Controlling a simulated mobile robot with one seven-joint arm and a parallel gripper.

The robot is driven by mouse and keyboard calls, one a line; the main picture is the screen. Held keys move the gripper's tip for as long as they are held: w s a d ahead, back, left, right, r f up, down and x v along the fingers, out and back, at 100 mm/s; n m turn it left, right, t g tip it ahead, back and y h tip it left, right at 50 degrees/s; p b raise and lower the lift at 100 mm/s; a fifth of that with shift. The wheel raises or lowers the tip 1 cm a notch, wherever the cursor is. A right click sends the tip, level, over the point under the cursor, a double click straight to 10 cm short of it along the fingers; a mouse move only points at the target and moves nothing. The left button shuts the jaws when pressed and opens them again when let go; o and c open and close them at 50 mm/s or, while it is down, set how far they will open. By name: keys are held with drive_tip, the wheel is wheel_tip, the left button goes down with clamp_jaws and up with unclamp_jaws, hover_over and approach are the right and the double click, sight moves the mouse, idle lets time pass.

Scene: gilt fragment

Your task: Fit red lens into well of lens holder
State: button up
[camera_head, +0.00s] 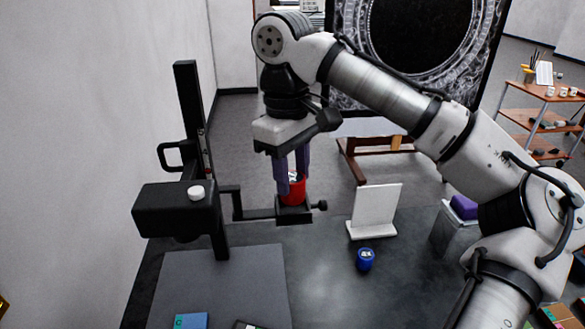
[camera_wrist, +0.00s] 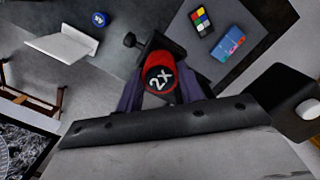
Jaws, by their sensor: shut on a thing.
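The red lens (camera_head: 293,190) is a short red cylinder with a dark top, between the fingers of my gripper (camera_head: 292,178). In the wrist view the lens (camera_wrist: 158,79) shows a "2X" mark on its dark face, and my gripper (camera_wrist: 158,90) is shut on its sides. The black lens holder (camera_head: 294,214) is at the end of a stand's arm, directly below the lens. In the wrist view the holder (camera_wrist: 158,46) shows behind the lens. The lens bottom meets the holder's top in the picture; the well is hidden, so I cannot tell how deep it sits.
The black stand (camera_head: 176,209) rises left of the holder, above a grey base plate (camera_head: 225,285). A blue lens (camera_head: 365,259) and a white upright panel (camera_head: 376,210) are at the right. A blue box (camera_head: 191,321) and a colour chart (camera_wrist: 201,22) lie on the plate.

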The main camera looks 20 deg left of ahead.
sight(292, 176)
drive_tip(key=shift+f+b, duration=0.3)
drive_tip(key=shift+f, duration=1.25)
drive_tip(key=o, duration=1.1)
drive_tip(key=shift+o, duration=0.2)
drive_tip(key=r, duration=1.2)
drive_tip(key=shift+w+a, duration=0.15)
drive_tip(key=shift+a, duration=0.25)
